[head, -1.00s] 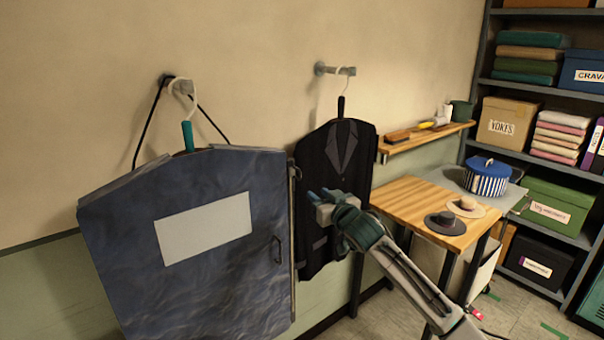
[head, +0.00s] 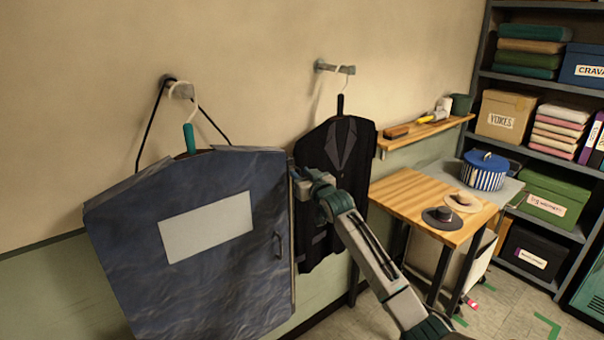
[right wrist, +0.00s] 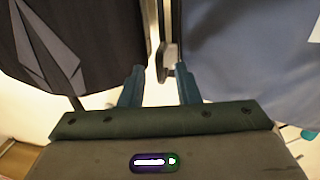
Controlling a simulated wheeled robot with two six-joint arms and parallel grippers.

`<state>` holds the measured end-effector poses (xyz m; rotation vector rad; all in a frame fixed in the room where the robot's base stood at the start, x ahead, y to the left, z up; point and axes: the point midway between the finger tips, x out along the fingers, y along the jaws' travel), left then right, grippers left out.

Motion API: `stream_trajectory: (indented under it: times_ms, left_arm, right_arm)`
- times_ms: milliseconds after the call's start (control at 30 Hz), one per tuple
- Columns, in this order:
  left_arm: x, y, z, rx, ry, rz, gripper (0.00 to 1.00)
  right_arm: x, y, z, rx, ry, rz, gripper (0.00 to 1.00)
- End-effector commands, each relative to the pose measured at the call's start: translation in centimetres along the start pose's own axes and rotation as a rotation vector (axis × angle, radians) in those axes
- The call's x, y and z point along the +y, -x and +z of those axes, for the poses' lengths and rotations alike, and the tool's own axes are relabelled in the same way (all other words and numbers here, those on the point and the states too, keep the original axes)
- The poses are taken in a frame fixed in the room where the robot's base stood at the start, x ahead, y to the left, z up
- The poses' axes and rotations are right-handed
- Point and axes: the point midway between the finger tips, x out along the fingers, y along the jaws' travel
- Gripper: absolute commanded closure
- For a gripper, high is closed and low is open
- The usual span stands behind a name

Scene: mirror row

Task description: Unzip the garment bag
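The blue garment bag (head: 215,285) hangs on the wall from a white and teal hanger (head: 189,135). It has a pale blank label (head: 206,228) and a small dark handle (head: 278,246). A zip strip (head: 293,240) runs down its right edge. My right gripper (head: 300,177) is at the top of that edge. In the right wrist view its two teal fingers (right wrist: 160,85) are apart. A grey zip pull (right wrist: 163,66) shows between and just beyond them, beside the bag (right wrist: 245,60). I cannot tell whether they touch it. My left gripper is out of view.
A dark suit jacket (head: 325,160) hangs close on the right, behind my right arm. Further right are a wooden table (head: 410,205) with hats, a small wall shelf (head: 425,131) and a shelving unit (head: 485,60). The wall left of the bag is clear.

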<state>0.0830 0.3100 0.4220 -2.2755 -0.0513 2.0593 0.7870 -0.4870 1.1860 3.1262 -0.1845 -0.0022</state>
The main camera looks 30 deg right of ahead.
Motion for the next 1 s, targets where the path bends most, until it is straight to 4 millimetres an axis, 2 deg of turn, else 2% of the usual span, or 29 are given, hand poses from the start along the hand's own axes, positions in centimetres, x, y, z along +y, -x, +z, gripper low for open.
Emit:
stream_trajectory:
  times_ms: [200, 333, 367, 667, 767, 867, 1000]
  left_arm:
    - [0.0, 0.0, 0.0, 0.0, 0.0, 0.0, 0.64]
    - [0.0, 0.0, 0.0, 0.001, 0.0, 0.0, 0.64]
    - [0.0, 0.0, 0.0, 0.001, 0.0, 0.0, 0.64]
    - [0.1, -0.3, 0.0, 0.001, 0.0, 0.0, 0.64]
    - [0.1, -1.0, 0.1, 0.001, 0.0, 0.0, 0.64]
    - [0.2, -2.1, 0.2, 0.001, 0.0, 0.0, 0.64]
    - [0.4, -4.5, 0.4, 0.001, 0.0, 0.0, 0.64]
  right_arm:
    - [0.0, 0.0, 0.0, 0.0, 0.0, 0.0, 0.73]
    - [0.0, 0.0, 0.0, 0.0, 0.0, 0.0, 0.98]
    - [0.0, 0.0, 0.0, 0.0, 0.0, 0.0, 1.0]
    - [0.0, 0.0, 0.5, 0.0, 0.0, 0.0, 1.0]
    - [0.0, 0.0, 1.5, -0.001, 0.0, 0.0, 1.0]
    - [0.0, 0.0, 3.5, -0.002, -0.001, 0.0, 1.0]
    - [-0.1, 0.0, 7.6, -0.005, -0.002, 0.0, 1.0]
